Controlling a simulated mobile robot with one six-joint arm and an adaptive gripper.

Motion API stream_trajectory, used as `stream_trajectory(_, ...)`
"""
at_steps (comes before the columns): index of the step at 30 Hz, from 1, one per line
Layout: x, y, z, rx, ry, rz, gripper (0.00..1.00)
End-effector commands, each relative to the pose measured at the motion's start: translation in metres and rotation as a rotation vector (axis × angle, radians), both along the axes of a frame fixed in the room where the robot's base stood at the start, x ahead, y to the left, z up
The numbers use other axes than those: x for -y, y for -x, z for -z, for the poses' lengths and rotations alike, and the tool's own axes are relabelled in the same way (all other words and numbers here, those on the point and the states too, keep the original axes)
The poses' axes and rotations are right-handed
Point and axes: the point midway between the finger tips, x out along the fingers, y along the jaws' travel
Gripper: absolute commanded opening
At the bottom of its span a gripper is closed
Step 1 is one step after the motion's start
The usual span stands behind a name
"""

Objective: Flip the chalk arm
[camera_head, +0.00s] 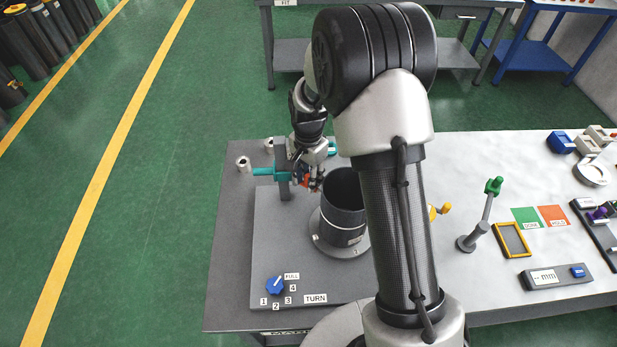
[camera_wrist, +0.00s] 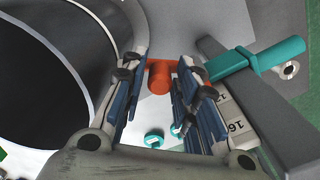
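I cannot make out a chalk-coloured arm in either view. My gripper (camera_head: 312,184) hangs over the left side of the workbench, between a black flanged cylinder (camera_head: 341,205) and a grey post (camera_head: 282,163) with a teal handle (camera_head: 264,172). In the wrist view my gripper (camera_wrist: 164,68) has its fingers apart. An orange peg (camera_wrist: 159,80) with a crossbar shows between and beyond them; I cannot tell whether it touches a finger. The teal handle (camera_wrist: 284,54) lies to the right there, and the cylinder (camera_wrist: 45,85) is close on the left.
A blue knob (camera_head: 274,286) with numbered labels sits at the panel's near left. My arm hides the bench's middle.

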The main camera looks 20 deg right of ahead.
Motion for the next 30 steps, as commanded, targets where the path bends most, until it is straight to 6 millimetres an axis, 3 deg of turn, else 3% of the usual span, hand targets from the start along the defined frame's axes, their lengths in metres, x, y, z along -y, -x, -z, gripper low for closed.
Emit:
stream_trajectory(8, 0.0000, 0.0001, 0.0017, 0.000, 0.000, 0.000, 0.28)
stream_trajectory(21, 0.0000, 0.0001, 0.0014, 0.000, 0.000, 0.000, 0.00)
stream_trajectory(30, 0.0000, 0.0000, 0.0013, 0.000, 0.000, 0.000, 0.00)
